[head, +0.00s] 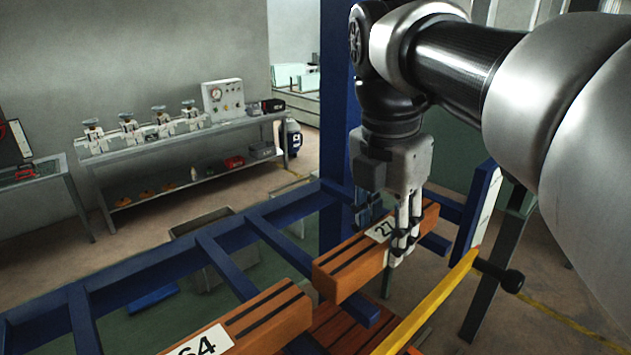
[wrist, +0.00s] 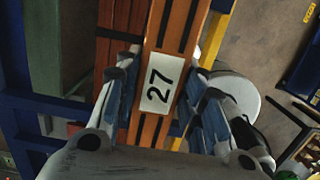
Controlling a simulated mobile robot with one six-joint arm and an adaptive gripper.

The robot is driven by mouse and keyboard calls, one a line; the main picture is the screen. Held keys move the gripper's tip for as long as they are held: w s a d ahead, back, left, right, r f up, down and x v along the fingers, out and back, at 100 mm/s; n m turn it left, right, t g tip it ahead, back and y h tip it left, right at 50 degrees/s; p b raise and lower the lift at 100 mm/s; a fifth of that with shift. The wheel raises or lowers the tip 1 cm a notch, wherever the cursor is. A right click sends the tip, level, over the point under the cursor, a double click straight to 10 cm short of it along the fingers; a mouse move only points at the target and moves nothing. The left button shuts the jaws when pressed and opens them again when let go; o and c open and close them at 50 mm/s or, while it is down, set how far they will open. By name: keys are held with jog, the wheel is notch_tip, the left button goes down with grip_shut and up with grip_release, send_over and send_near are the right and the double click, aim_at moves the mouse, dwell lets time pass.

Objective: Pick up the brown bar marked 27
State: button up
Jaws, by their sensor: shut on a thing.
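The brown bar marked 27 (head: 352,266) is an orange-brown block with dark stripes and a white label. In the head view it lies right of centre, over the blue frame. My gripper (head: 399,252) points down at it, with its fingers closed across the bar by the label. In the wrist view the bar (wrist: 172,40) runs up between the fingers of my gripper (wrist: 165,90), and the 27 label is visible between them. The fingers sit against both sides of the bar. I cannot tell whether the bar is resting or lifted clear.
A similar bar marked 64 (head: 262,322) lies at lower left. More brown bars (head: 338,327) are below. A yellow rail (head: 430,302) runs close to the right of the held bar. Blue frame beams (head: 150,272) extend left. A grey workbench (head: 185,135) stands behind.

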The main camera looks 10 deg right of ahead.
jog(key=c, duration=0.5)
